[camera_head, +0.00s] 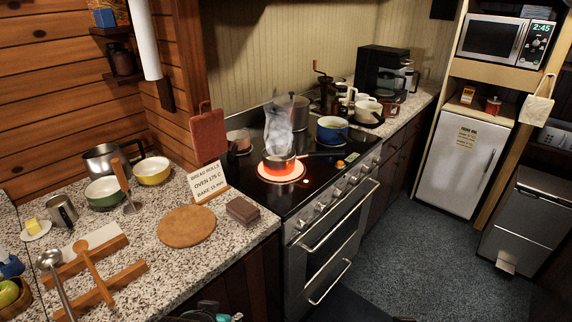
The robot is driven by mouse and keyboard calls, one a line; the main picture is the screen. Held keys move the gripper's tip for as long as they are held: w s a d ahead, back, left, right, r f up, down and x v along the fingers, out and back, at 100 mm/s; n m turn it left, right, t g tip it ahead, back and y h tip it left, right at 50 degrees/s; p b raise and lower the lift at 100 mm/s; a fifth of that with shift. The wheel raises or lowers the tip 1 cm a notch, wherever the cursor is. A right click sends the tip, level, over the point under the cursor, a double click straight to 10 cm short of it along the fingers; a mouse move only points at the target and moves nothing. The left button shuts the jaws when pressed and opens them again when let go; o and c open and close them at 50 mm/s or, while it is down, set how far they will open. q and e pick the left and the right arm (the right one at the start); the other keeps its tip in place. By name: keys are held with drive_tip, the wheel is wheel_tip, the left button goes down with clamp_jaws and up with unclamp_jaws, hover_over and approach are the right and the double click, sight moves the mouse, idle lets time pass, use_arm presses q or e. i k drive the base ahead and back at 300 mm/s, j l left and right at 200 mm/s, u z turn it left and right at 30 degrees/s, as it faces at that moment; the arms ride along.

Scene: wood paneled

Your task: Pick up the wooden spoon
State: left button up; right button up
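The wooden spoon (93,270) lies at the lower left of the head view, on the near part of the granite counter (190,262). Its round bowl points away from me and its handle runs toward the bottom of the picture. It rests across two low wooden bars (117,282). A metal ladle (57,277) lies just left of it, apart from it. Neither of my grippers can be made out in this view. A small dark and teal part shows at the bottom edge, too cut off to identify.
A round wooden board (187,226), a recipe card (207,184) and a brown block (242,211) stand right of the spoon. Bowls and a metal mug (62,211) are behind it. A basket with green fruit (10,298) is at left.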

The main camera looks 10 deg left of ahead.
sight(80, 247)
drive_tip(key=u, duration=1.75)
